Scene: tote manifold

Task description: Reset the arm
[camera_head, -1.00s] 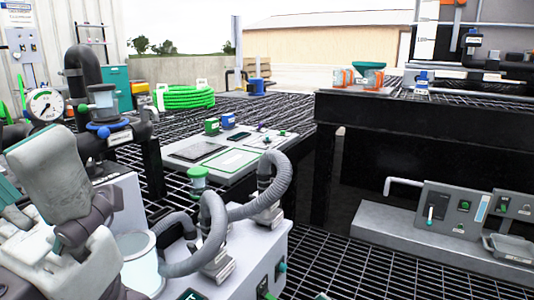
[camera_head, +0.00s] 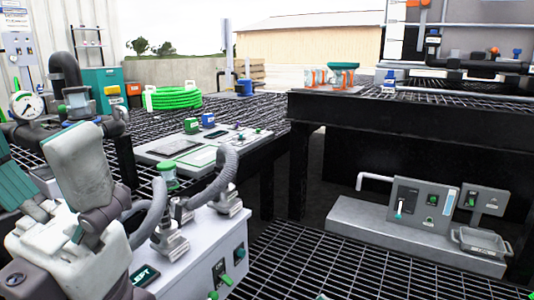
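My arm (camera_head: 78,165) comes in at the lower left, with pale grey and white links, dark joints and teal strips. One link stands raised and bent in front of a white equipment box (camera_head: 200,260). No gripper fingers of either hand can be made out, so I cannot see whether they hold anything. My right arm does not clearly show.
Grey corrugated hoses (camera_head: 212,180) with metal couplings rise from the box close to my arm. A pressure gauge (camera_head: 24,104) stands behind it. A black grated table (camera_head: 340,105) and a grey control panel unit (camera_head: 423,203) stand right. Grating in the lower middle is clear.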

